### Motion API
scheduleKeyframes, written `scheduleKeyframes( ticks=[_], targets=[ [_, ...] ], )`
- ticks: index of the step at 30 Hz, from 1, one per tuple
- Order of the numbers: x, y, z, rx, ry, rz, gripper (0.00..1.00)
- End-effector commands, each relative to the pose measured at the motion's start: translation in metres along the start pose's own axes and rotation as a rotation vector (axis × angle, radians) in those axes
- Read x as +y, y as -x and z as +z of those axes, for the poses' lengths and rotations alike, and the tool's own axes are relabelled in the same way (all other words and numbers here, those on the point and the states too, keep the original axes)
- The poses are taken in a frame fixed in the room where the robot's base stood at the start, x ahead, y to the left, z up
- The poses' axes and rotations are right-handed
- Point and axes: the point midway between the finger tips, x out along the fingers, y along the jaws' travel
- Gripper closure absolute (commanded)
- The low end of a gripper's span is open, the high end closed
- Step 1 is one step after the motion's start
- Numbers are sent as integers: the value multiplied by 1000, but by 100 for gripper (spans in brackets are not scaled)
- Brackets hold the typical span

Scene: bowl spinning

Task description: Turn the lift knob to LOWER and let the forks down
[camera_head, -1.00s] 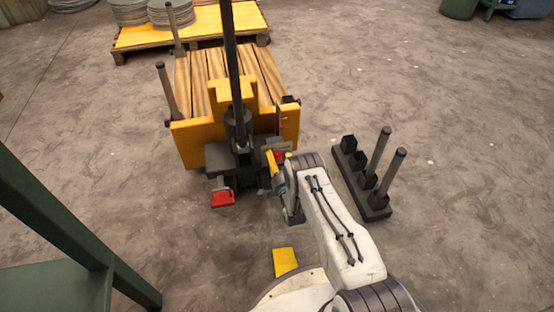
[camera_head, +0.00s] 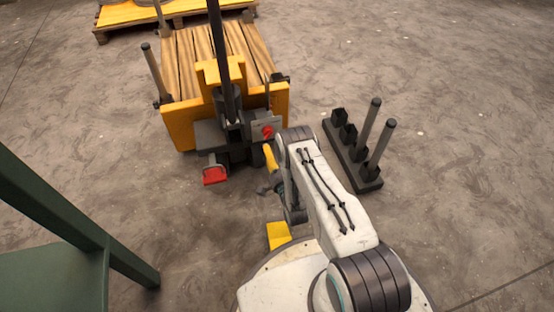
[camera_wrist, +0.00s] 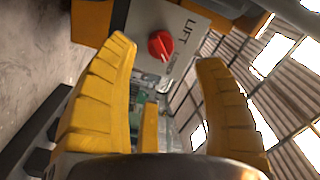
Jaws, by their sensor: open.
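The red lift knob (camera_head: 267,131) sits on a grey panel (camera_head: 272,120) at the right rear of a yellow lift truck (camera_head: 180,128). In the wrist view the knob (camera_wrist: 161,46) is on a pale plate with the word LIFT; further lettering is too small to read. My gripper (camera_wrist: 166,54) is open, its yellow fingers apart, with the knob seen beyond and between the tips. In the head view my gripper (camera_head: 268,170) is just below the panel, apart from the knob. The forks are not clearly visible.
A red pedal (camera_head: 214,175) sticks out low behind the truck. A dark rack with posts (camera_head: 350,162) stands to the right. A green frame (camera_head: 75,225) is at the lower left.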

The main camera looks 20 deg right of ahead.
Motion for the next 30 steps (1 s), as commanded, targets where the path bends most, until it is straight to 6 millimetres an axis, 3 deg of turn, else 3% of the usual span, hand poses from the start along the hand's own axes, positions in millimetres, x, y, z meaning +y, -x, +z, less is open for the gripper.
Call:
scheduleKeyframes(
  ticks=[9,30],
  targets=[
    [0,27,1,-1,0,0,38],
    [-3,28,-2,-1,2,0,38]
  ],
)
